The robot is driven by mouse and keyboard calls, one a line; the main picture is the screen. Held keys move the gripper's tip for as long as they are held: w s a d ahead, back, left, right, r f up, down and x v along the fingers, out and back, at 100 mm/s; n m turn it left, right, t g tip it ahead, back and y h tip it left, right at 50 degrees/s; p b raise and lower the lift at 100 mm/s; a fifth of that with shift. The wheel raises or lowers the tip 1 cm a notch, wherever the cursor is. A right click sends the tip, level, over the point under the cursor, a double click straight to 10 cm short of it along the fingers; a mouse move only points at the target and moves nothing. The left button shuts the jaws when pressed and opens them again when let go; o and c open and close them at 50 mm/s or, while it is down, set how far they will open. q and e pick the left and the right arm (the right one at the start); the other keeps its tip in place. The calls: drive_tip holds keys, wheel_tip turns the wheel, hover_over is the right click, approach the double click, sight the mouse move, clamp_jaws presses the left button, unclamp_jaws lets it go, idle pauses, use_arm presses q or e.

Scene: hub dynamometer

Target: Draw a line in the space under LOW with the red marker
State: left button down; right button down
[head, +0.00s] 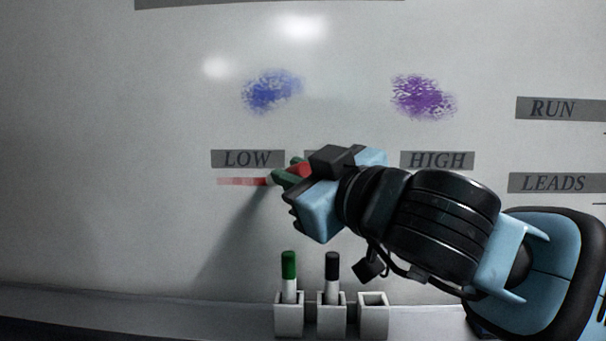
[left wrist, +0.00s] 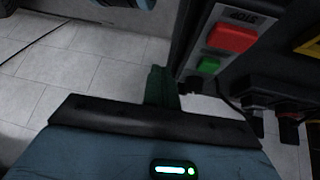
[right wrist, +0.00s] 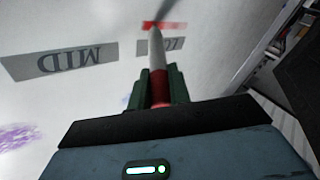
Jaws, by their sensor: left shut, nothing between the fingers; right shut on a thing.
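My right gripper (head: 284,177) is shut on the red marker (head: 300,170) in front of the whiteboard. The marker's red and white body (right wrist: 159,88) sits between the green fingers in the right wrist view, its tip pointing at the board. A red line (head: 238,181) lies on the board just under the LOW label (head: 247,159), and the gripper covers the area at its right end. In the right wrist view the tip appears at the red line (right wrist: 170,25); I cannot tell whether it touches. My left gripper (left wrist: 160,84) is shut and empty, away from the board.
A green marker (head: 289,265) and a black marker (head: 332,266) stand in holders on the ledge, beside an empty holder (head: 373,314). The HIGH label (head: 437,160) is right of my gripper. A box with a red button (left wrist: 233,38) stands near my left gripper.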

drive_tip(key=shift+a, duration=0.25)
drive_tip(key=shift+a, duration=0.1)
drive_tip(key=shift+a, duration=0.6)
drive_tip(key=shift+a, duration=0.65)
drive_tip(key=shift+w+a, duration=0.1)
drive_tip(key=shift+a, duration=0.6)
drive_tip(key=shift+a, duration=0.15)
drive_tip(key=shift+a+b, duration=0.3)
drive_tip(key=shift+a, duration=0.25)
